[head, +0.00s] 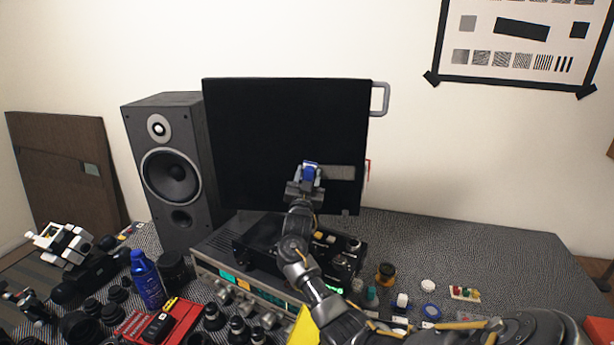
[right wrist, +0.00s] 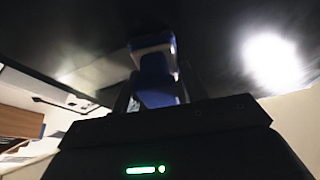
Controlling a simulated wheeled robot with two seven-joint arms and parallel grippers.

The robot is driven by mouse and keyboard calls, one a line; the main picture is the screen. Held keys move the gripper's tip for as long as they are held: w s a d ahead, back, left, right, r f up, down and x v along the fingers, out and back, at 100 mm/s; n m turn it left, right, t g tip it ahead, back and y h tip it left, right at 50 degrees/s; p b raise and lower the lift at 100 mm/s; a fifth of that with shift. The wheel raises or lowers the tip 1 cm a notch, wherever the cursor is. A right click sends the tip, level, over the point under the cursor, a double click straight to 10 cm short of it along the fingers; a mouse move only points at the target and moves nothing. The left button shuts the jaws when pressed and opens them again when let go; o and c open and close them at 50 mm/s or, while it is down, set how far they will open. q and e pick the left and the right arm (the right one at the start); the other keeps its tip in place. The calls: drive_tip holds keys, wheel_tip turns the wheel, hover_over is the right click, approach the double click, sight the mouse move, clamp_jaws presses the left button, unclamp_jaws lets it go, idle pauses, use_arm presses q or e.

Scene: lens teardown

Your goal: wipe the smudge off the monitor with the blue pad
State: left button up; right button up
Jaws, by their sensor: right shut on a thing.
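The monitor (head: 285,130) stands upright behind the bench gear, with a black screen facing me. A grey smudge (head: 340,172) shows as a flat horizontal band low on its right half. My right gripper (head: 307,176) is shut on the blue pad (head: 310,171), at the left end of the smudge. In the right wrist view the blue pad (right wrist: 155,78) sits between the fingers, with its pale front close to the dark screen. I cannot tell whether it touches. My gripper hides part of the screen below the pad. My left gripper is not in view.
A black speaker (head: 172,165) stands left of the monitor. A silver receiver (head: 240,285) with a black box (head: 335,255) on it lies below my right arm. A blue bottle (head: 147,280), a red tray (head: 140,325) and several lens parts crowd the front left.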

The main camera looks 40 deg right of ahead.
drive_tip(key=shift+s+d+r+p, duration=0.1)
drive_tip(key=shift+s+d+p, duration=0.5)
drive_tip(key=shift+s+d, duration=0.5)
drive_tip(key=shift+s, duration=0.15)
drive_tip(key=shift+s+d, duration=0.1)
drive_tip(key=shift+d, duration=0.05)
drive_tip(key=shift+s+d+p, duration=0.45)
drive_tip(key=shift+s+d, duration=0.7)
drive_tip(key=shift+d, duration=0.15)
drive_tip(key=shift+s+d+p, duration=0.4)
drive_tip(key=shift+s+d, duration=0.6)
drive_tip(key=shift+d, duration=0.05)
drive_tip(key=shift+s+d, duration=0.35)
drive_tip(key=shift+s, duration=0.05)
drive_tip(key=shift+d, duration=0.1)
